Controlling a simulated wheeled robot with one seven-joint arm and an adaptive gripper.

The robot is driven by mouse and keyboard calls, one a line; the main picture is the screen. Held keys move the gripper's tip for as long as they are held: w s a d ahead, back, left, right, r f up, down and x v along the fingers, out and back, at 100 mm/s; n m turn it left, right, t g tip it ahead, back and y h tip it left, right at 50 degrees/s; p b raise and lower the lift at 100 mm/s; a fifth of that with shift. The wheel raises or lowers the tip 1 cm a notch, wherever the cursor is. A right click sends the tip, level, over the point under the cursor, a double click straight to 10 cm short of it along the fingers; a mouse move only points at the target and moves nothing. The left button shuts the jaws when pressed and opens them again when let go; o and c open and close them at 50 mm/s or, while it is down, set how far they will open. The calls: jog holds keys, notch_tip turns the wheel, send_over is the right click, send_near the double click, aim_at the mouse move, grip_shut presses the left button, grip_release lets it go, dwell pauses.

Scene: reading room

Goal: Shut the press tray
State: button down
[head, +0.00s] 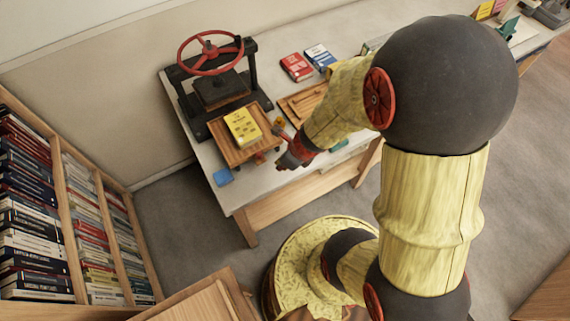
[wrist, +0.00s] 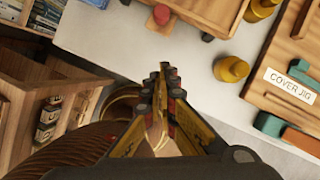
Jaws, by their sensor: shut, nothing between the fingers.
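The press (head: 210,90) has a black frame and a red handwheel (head: 183,52). Its wooden tray (head: 229,156) sticks out from under the press towards the table's front edge, with a yellow book (head: 242,127) lying on it. In the wrist view part of the tray (wrist: 183,8) shows at the top, with a red knob (wrist: 208,38) at its front. My gripper (head: 284,162) is shut and empty, just off the tray's front right side. Its fingertips (wrist: 163,70) appear near the table edge, apart from the tray. My arm hides part of the table.
A cover jig board (wrist: 275,75) lies right of the tray. A yellow pot (wrist: 230,68) stands between. Red (head: 296,67) and blue books (head: 320,57) lie behind. A bookshelf (head: 70,210) stands at left.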

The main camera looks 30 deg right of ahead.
aim_at(244, 119)
jog(key=b+x, duration=0.1)
jog(key=x, duration=0.3)
jog(key=shift+s+b, duration=0.15)
jog(key=shift+b, duration=0.15)
jog(key=shift+w+a+r+p, duration=0.2)
jog(key=shift+w+a, duration=0.1)
jog(key=shift+w, duration=0.3)
jog(key=shift+w+a+r+p, duration=0.1)
jog(key=shift+w+a+r, duration=0.15)
jog(key=shift+w, duration=0.35)
jog(key=shift+w+a, duration=0.3)
jog(key=shift+w, duration=0.25)
jog(key=shift+w, duration=0.1)
jog(key=w+p, duration=1)
jog(key=w, duration=0.9)
jog(key=shift+w, duration=0.1)
jog(key=shift+w+r, duration=0.1)
